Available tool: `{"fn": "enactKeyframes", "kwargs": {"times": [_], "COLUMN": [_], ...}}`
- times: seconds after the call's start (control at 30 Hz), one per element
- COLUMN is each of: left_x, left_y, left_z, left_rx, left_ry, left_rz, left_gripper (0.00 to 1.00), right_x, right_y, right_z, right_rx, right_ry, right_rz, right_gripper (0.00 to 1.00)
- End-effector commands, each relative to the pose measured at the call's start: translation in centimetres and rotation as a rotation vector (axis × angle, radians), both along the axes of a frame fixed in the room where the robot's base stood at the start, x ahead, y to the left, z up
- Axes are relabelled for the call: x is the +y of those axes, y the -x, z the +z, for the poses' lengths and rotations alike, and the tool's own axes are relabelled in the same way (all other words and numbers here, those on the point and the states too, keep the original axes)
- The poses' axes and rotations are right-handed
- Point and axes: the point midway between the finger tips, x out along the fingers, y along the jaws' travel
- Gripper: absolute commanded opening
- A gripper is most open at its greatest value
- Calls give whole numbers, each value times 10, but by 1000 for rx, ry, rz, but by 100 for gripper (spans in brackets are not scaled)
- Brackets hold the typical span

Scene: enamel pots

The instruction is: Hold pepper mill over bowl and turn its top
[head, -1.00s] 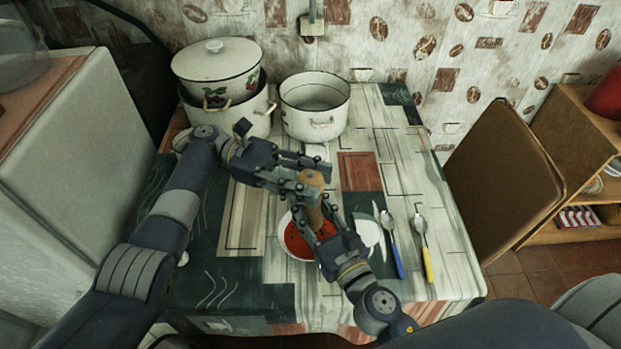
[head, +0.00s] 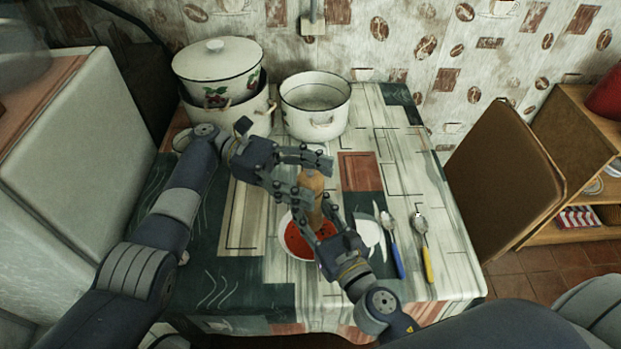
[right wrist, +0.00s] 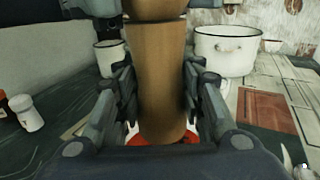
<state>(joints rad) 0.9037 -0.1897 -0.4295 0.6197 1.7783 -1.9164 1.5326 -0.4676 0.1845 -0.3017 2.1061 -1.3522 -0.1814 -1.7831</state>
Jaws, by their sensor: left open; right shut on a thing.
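The brown wooden pepper mill (head: 312,187) stands roughly upright above the white bowl (head: 283,243), which has red contents. My right gripper (head: 315,213) is shut around the mill's lower body. In the right wrist view the mill (right wrist: 157,75) fills the space between its fingers, with red showing below. My left gripper (head: 317,178) is open, its fingers on either side of the mill's top. The mill's very top is out of the right wrist view. Fingers hide part of the mill in the head view.
Two spoons, one blue-handled (head: 395,250) and one yellow-handled (head: 425,255), lie right of the bowl. An open white pot (head: 315,118) and stacked pots (head: 215,85) stand at the back. A chair (head: 505,185) is at the right. The table's right back area is clear.

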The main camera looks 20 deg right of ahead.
Motion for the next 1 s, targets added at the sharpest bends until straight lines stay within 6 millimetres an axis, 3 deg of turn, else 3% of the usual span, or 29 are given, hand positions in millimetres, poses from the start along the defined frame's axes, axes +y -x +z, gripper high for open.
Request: {"fn": "enactKeyframes", "kwargs": {"times": [0.6,1.0], "left_x": [0,0], "left_y": [-1,-1], "left_z": [90,96], "left_rx": [-1,1], "left_ry": [-1,-1], "left_rz": [1,2], "left_gripper": [62,62], "right_x": [0,0], "right_y": [0,0], "right_z": [0,0], "right_rx": [0,0], "right_ry": [0,0], "right_rz": [-1,-1], "right_gripper": [7,7]}}
